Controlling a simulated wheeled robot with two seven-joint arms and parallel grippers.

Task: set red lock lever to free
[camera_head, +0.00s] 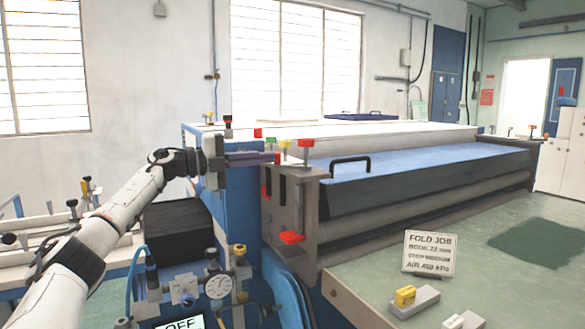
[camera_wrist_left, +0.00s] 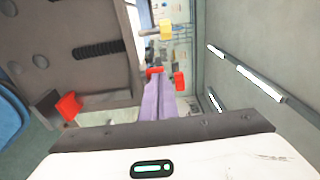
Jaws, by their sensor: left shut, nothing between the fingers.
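My left gripper (camera_head: 266,157) reaches in from the left at the top of the grey side plate (camera_head: 308,205) of the fold machine. Its purple-grey fingers are shut and empty; they also show in the left wrist view (camera_wrist_left: 160,98). A red piece (camera_head: 277,158) is right at the fingertips in the head view; contact cannot be told. A red-topped lever (camera_head: 305,143) stands just to the right, and a red handle (camera_head: 291,237) sits low on the plate. The left wrist view shows red pieces near the fingertips (camera_wrist_left: 180,81) and at left (camera_wrist_left: 69,105). Which red part is the lock lever is unclear.
Green (camera_head: 270,141) and yellow (camera_head: 284,143) tops stand beside the red-topped lever. A blue cover with a black handle (camera_head: 350,163) lies to the right. A pressure gauge (camera_head: 218,285) is below the arm. A sign (camera_head: 429,254) and small blocks stand on the green table (camera_head: 375,285).

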